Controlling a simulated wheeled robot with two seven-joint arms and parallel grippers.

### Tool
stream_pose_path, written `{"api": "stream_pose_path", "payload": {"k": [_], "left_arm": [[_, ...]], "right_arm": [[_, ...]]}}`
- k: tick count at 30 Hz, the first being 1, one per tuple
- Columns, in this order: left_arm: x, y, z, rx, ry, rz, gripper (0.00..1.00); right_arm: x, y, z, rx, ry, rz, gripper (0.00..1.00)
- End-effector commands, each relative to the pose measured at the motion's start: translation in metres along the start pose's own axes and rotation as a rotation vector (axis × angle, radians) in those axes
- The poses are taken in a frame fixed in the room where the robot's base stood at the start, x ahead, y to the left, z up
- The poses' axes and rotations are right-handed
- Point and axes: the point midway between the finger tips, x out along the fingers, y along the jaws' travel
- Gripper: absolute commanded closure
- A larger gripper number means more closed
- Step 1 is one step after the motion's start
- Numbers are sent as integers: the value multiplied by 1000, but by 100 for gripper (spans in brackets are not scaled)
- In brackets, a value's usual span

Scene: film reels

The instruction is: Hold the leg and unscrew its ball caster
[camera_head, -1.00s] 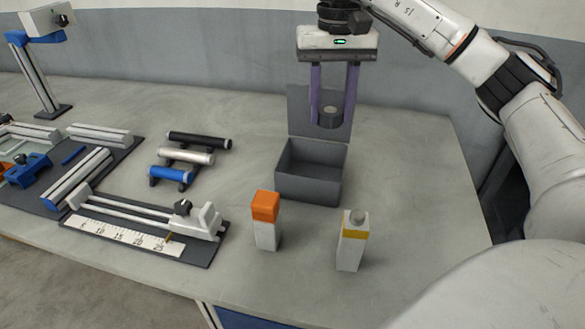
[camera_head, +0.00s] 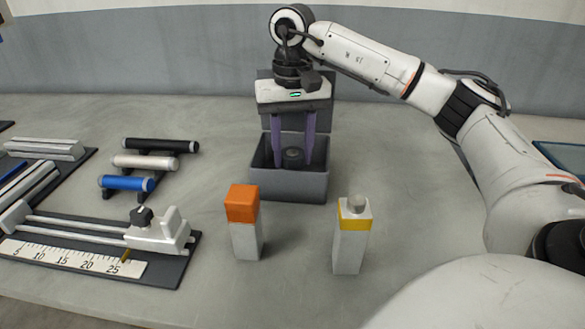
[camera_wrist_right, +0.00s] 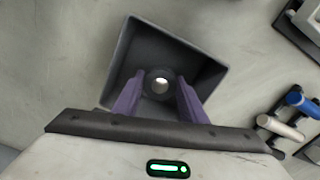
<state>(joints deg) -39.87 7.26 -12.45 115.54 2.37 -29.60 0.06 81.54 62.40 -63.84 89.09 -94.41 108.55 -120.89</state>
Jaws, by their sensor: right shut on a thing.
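My right gripper (camera_head: 293,161) points down over the dark grey box (camera_head: 288,187). Its purple fingers are shut on a dark round part with a pale ball in its middle, which looks like the ball caster (camera_head: 293,155). The caster shows between the fingertips in the right wrist view (camera_wrist_right: 160,86), inside the box's outline; I cannot tell whether it touches the floor. A white post with a yellow band and a grey knob on top, perhaps the leg (camera_head: 347,246), stands upright on the table, apart from the gripper. My left gripper is not in view.
A white block with an orange top (camera_head: 243,225) stands left of the yellow-banded post. A measuring slide with a ruler (camera_head: 72,262) lies at front left. Black, white and blue cylinders (camera_head: 126,183) rest on a rack behind it.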

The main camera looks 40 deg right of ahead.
Motion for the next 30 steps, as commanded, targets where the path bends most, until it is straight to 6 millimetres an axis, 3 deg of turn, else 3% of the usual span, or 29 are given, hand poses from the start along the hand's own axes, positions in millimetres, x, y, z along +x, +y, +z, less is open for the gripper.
{"api": "stream_pose_path", "payload": {"k": [9, 20, 21, 23, 24, 30], "left_arm": [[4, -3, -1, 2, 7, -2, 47], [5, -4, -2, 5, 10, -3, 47], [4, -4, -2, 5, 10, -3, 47], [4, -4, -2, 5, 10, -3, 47], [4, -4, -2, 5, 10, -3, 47], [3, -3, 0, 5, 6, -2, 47]], "right_arm": [[38, 1, 0, 1, 0, 1, 89], [42, 0, 0, 0, 0, 1, 89], [41, 0, 0, 0, 1, 0, 57], [41, 0, 0, 0, 1, 0, 47], [41, 0, 0, 0, 1, 0, 43], [40, 0, 0, 0, 0, 0, 43]]}}
